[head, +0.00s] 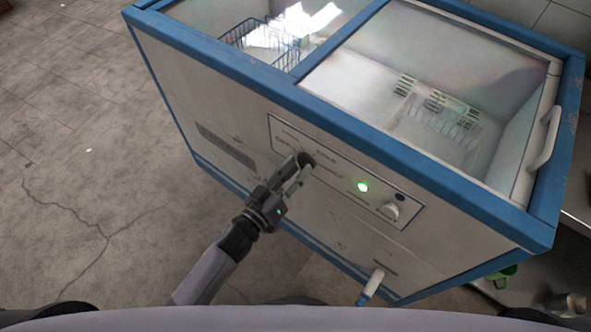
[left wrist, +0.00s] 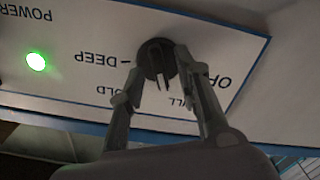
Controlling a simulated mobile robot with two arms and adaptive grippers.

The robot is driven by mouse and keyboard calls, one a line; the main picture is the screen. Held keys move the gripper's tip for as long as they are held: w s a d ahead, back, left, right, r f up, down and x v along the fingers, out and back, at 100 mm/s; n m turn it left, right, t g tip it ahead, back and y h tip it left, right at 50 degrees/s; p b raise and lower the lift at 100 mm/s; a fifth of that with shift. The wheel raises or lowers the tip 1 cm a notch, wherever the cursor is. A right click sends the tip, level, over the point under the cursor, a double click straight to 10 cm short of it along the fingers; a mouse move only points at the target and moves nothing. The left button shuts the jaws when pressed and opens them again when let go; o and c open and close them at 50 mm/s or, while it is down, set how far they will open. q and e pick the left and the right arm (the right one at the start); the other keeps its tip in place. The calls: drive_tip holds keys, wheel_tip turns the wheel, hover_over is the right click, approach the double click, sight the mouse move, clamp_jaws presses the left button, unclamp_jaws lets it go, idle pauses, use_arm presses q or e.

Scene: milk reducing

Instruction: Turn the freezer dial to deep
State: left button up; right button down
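The freezer dial (left wrist: 157,60) is a dark round knob on the pale control panel (head: 370,187) of the freezer (head: 220,115). In the head view the dial (head: 306,160) is partly behind my left gripper (head: 296,170). In the left wrist view the lettering is upside down, with DEEP just left of the dial. My left gripper (left wrist: 160,62) has one finger on each side of the dial, the tips against its rim. It appears shut on it. Which mark the dial points to is not clear. My right gripper is not in view.
The freezer has blue edges, a glass top and a wire basket (head: 262,40) inside. A green cup (head: 503,276) is at lower right. The floor at left is clear.

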use_arm(q)
clamp_jaws()
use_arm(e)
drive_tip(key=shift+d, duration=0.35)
use_arm(q)
drive_tip(key=shift+m, duration=0.3)
drive_tip(key=m, duration=0.3)
drive_tip(key=shift+m+p, duration=0.35)
drive_tip(key=shift+m, duration=0.05)
drive_tip(key=m, duration=0.4)
drive_tip(key=shift+s+d+m, duration=0.1)
drive_tip(key=shift+m, duration=0.2)
drive_tip(key=m, duration=0.5)
drive_tip(key=shift+f+b, duration=0.1)
drive_tip(key=shift+b, duration=0.2)
drive_tip(key=m+b, duration=0.1)
drive_tip(key=m, duration=0.4)
drive_tip(key=shift+s+f+m, duration=0.1)
drive_tip(key=shift+m, duration=0.3)
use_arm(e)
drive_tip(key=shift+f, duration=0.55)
